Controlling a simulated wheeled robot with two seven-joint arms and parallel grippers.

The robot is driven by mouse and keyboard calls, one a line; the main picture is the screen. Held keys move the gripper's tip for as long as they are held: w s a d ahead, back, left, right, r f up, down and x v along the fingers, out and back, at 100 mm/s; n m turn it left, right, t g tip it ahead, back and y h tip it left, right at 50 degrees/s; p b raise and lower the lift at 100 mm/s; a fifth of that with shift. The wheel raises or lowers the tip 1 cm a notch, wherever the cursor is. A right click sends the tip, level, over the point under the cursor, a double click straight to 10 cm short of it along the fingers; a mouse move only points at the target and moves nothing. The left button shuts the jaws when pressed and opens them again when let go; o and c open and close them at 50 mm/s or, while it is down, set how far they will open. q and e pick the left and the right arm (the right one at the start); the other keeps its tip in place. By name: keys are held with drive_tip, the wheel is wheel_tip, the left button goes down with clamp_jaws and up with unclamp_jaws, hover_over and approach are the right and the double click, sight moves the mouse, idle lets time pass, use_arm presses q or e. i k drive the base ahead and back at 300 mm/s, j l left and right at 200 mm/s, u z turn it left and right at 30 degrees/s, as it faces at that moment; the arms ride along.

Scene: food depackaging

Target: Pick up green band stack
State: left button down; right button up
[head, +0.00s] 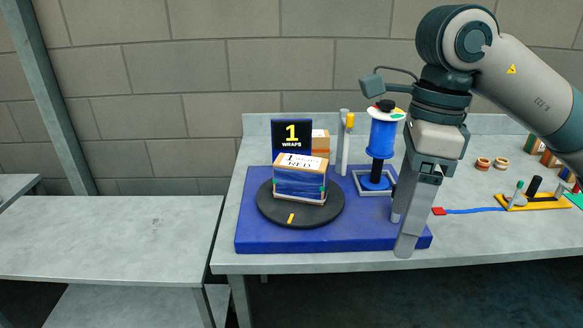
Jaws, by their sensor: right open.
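Small brown stacks (534,146) stand at the far right of the table, partly behind my right arm; the leftmost shows some green, but I cannot tell for sure that it is the green band stack. A box stack wrapped in blue (299,181), with a white label reading "1" and "RED", sits on the black turntable (312,216). My right gripper (400,236) is open and points down over the right part of the blue base, well left of the brown stacks. Nothing shows between its fingers. My left gripper is out of view.
A blue film roll (381,138) on a post stands just left of my right gripper. A "1 WRAPS" sign (291,135) stands behind the turntable. Two brown rings (482,163) and a yellow tool holder (540,202) lie to the right. The left table (110,235) is bare.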

sight(297, 177)
drive_tip(key=i+j, duration=0.2)
drive_tip(key=i, duration=0.2)
drive_tip(key=i+j, duration=0.2)
drive_tip(key=i, duration=0.2)
drive_tip(key=i+j, duration=0.25)
drive_tip(key=i, duration=0.15)
